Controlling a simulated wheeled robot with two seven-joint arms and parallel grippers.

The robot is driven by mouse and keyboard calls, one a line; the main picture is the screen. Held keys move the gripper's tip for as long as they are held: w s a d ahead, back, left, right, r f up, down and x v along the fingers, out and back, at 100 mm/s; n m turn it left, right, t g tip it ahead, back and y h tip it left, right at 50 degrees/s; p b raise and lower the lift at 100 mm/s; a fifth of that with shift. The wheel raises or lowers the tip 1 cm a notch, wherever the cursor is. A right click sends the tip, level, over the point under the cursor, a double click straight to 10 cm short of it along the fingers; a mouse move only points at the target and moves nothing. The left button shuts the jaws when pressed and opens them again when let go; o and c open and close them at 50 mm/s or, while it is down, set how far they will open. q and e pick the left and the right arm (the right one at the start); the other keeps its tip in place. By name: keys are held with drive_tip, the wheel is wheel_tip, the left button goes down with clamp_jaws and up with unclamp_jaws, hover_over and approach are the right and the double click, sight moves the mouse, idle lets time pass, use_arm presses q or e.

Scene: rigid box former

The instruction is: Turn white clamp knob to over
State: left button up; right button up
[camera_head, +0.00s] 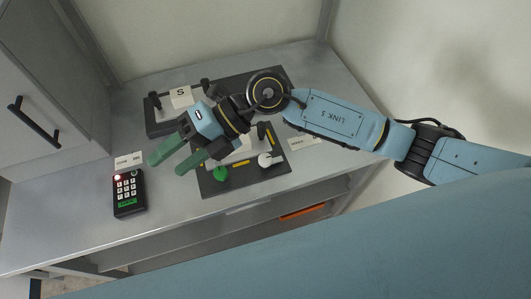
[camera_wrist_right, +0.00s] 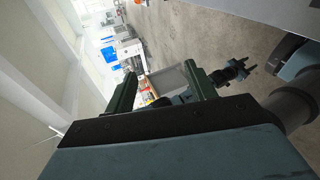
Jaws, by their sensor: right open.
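The white clamp knob (camera_head: 265,160) sits on the front right of a dark fixture plate (camera_head: 240,179), with a small pointer-like edge that is too small to read. A green knob (camera_head: 220,174) sits to its left on the same plate. My right gripper (camera_head: 174,158) is open and empty, with its green fingers pointing left, above and left of the plate and apart from the white knob. Its fingers also show in the right wrist view (camera_wrist_right: 166,90), with the room beyond and no knob between them. My right arm hides part of the fixture.
A black keypad (camera_head: 129,193) with a red light lies at the left of the grey table. A second dark fixture with a white block marked S (camera_head: 181,97) stands behind. Small label cards (camera_head: 129,161) lie nearby. A cabinet (camera_head: 40,75) bounds the left. The front table strip is clear.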

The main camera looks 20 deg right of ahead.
drive_tip(key=w+d+f+n+h, duration=0.1)
drive_tip(key=w+d+f+h, duration=0.2)
drive_tip(key=d+f+h, duration=0.4)
drive_tip(key=t+h, duration=0.3)
drive_tip(key=h, duration=0.3)
hover_over(265, 159)
wheel_tip(265, 159, down, 13)
drive_tip(key=shift+d+f+p, duration=0.1)
drive_tip(key=shift+p, duration=0.55)
drive_tip(key=c, duration=1)
drive_tip(key=shift+o, duration=0.2)
